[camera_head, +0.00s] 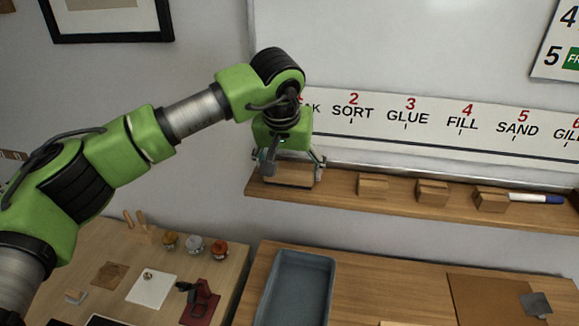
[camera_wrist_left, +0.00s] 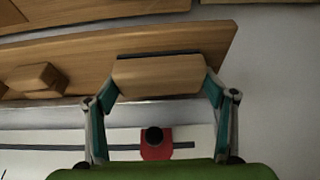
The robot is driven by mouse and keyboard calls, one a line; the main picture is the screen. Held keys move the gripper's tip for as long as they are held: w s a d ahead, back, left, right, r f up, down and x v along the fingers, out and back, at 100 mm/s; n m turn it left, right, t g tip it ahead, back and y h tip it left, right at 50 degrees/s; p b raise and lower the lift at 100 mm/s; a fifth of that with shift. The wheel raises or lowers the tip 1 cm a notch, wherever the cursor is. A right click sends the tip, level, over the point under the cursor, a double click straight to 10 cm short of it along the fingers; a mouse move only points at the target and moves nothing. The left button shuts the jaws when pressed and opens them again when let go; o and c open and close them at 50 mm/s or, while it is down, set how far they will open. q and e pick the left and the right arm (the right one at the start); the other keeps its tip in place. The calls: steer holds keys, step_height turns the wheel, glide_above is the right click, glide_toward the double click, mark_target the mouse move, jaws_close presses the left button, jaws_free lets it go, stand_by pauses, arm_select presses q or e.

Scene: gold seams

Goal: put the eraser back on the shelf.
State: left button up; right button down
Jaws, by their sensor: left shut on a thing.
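The eraser (camera_head: 290,177) is a wooden block at the left end of the wall shelf (camera_head: 335,200). In the left wrist view the eraser (camera_wrist_left: 160,75) shows its pale wood face and a dark strip along its far edge. My left gripper (camera_head: 291,168) reaches down over the shelf and is shut on the eraser. In the wrist view its two fingers (camera_wrist_left: 160,88) press on the block's short ends. The eraser lines up with the shelf board (camera_wrist_left: 90,60); I cannot tell whether it rests on it. My right gripper is not in view.
Several wooden blocks (camera_head: 432,192) and a blue-capped marker (camera_head: 535,199) stand along the shelf to the right. The whiteboard (camera_head: 420,50) is behind. Below are a grey tray (camera_head: 297,290) and a bench with jars (camera_head: 194,246). Bare shelf separates the eraser from the nearest block.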

arm_select(q)
steer(key=o, duration=1)
steer(key=shift+r, duration=0.2)
steer(key=shift+s+r, duration=0.15)
steer(key=shift+r, duration=0.1)
steer(key=b+v, duration=0.2)
steer(key=v, duration=0.9)
steer(key=shift+a+r, duration=0.1)
steer(key=shift+r, duration=0.05)
